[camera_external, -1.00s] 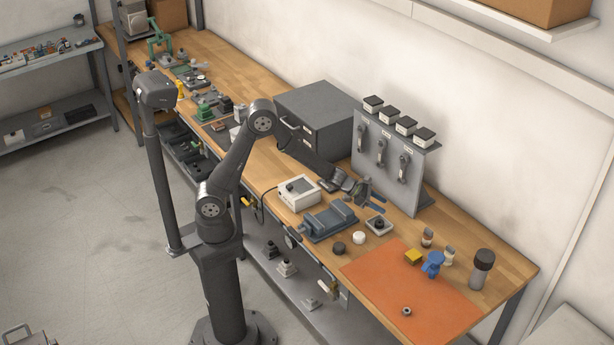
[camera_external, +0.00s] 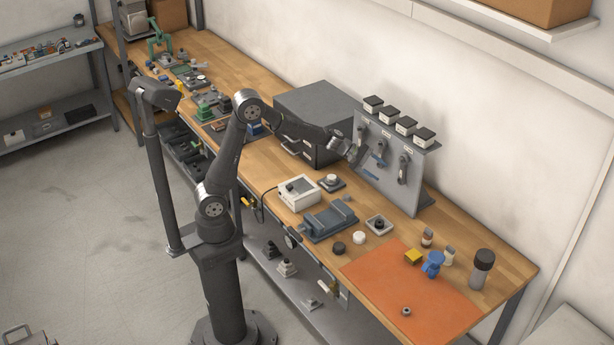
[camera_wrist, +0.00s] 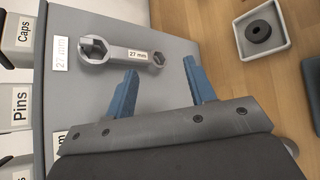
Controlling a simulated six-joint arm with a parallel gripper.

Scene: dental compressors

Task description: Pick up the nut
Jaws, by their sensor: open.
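A small grey nut (camera_external: 406,311) lies on the orange mat (camera_external: 375,280) near the front right of the bench. My gripper (camera_external: 375,167) is in front of the upright grey tool panel, well away from the nut. In the wrist view my gripper (camera_wrist: 160,72) shows two blue fingers spread apart with nothing between them. A grey wrench (camera_wrist: 115,54) labelled 27 mm hangs on the panel just beyond the fingertips. The nut is not in the wrist view.
The grey panel (camera_external: 418,196) holds several wrenches, with small black-topped boxes above. A square tray (camera_external: 379,226) holds a dark ring, also in the wrist view (camera_wrist: 258,31). A blue-grey vise (camera_external: 328,222) stands nearby. A blue object (camera_external: 433,264) and bottles stand behind the mat.

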